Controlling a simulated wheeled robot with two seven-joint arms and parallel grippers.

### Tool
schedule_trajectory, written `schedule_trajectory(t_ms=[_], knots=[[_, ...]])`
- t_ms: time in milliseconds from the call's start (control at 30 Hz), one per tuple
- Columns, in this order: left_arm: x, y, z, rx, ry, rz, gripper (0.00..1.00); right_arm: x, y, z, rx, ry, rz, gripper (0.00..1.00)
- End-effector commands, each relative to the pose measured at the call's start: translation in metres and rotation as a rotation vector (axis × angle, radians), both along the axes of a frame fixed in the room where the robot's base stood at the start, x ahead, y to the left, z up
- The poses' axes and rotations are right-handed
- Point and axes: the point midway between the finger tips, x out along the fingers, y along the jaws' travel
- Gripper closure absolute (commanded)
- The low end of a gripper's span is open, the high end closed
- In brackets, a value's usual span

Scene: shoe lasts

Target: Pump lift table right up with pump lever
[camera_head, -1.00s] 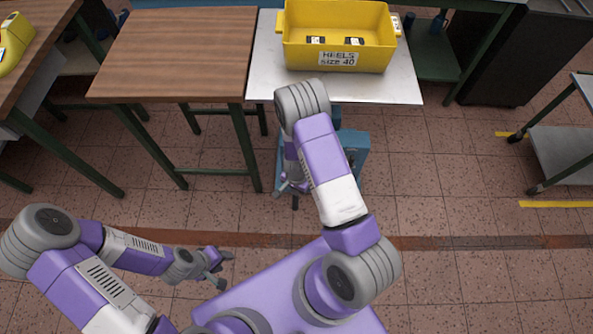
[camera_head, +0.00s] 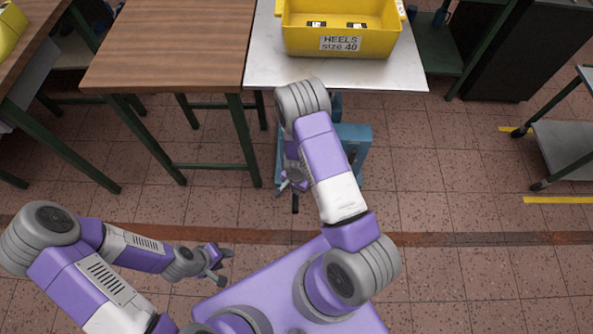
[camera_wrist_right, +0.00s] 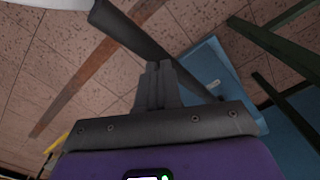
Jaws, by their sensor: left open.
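The right lift table has a pale metal top (camera_head: 262,70) and a blue base (camera_head: 355,140) under it. Its dark pump lever (camera_head: 295,204) sticks out towards me, partly hidden by my right arm. My right gripper (camera_head: 291,182) is at the lever. In the right wrist view the fingers (camera_wrist_right: 158,70) are close together on the dark lever bar (camera_wrist_right: 132,32), which passes between or just behind their tips. My left gripper (camera_head: 224,265) is open and empty, above the floor at lower left, well away from the lever.
A yellow bin (camera_head: 340,43) labelled "HEELS size 40" stands on the lift table. A wooden table (camera_head: 170,50) stands directly left of it. A grey trolley (camera_head: 570,150) is at the right. The floor between them is clear.

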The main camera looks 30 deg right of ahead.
Motion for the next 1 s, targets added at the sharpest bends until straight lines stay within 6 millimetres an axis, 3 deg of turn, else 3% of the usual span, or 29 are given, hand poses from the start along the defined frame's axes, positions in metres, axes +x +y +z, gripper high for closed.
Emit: schedule_trajectory(t_ms=[67,367,733,1000], knots=[[0.000,0.000,-0.008,0.000,0.000,0.000,0.57,0.002,-0.002,-0.010,-0.006,-0.006,-0.001,1.00],[0.000,0.000,-0.004,0.000,0.000,0.000,0.57,0.002,-0.001,-0.006,-0.004,-0.005,-0.001,1.00],[0.000,0.000,0.039,0.000,-0.001,0.000,0.57,0.001,0.001,0.046,-0.001,-0.004,0.000,1.00],[0.000,0.000,0.037,0.000,0.000,0.000,0.57,0.000,0.001,0.045,-0.001,-0.002,0.000,1.00]])
